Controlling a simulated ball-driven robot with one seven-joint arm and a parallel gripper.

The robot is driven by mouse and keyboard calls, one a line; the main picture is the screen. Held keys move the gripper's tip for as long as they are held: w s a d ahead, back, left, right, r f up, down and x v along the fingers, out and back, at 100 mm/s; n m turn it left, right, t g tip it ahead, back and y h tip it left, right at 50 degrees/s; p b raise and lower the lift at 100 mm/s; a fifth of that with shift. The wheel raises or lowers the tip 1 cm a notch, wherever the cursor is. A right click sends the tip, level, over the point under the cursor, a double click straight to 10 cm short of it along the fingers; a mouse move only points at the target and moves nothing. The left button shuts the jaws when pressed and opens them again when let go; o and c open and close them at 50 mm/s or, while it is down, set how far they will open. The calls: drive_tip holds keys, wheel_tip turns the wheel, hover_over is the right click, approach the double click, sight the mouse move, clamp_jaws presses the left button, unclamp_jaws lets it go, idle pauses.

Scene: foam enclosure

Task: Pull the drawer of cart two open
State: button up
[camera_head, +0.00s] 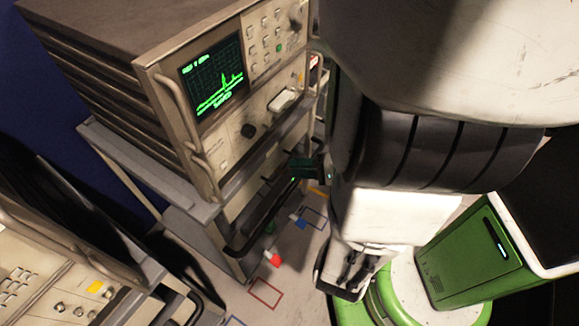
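A grey cart (190,218) carries a large beige instrument with a lit green-trace screen (213,76). A long dark handle bar (265,217) runs along the cart's front below the instrument. A second cart with another beige instrument (50,262) stands at the lower left, cut off by the frame edge. No readable number shows which one is cart two. My gripper (308,170) is at the far upper end of the dark bar, touching or very near it. My arm hides part of it, and I cannot tell whether its fingers are closed on the bar.
The floor in front of the cart has coloured outlines, such as a red square (265,293). A red block (274,260) and a blue block (299,224) lie there, close to the cart. A narrow strip of floor is free between the cart and my base.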

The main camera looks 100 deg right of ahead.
drive_tip(key=shift+x, duration=1.45)
clamp_jaws()
idle(0.4)
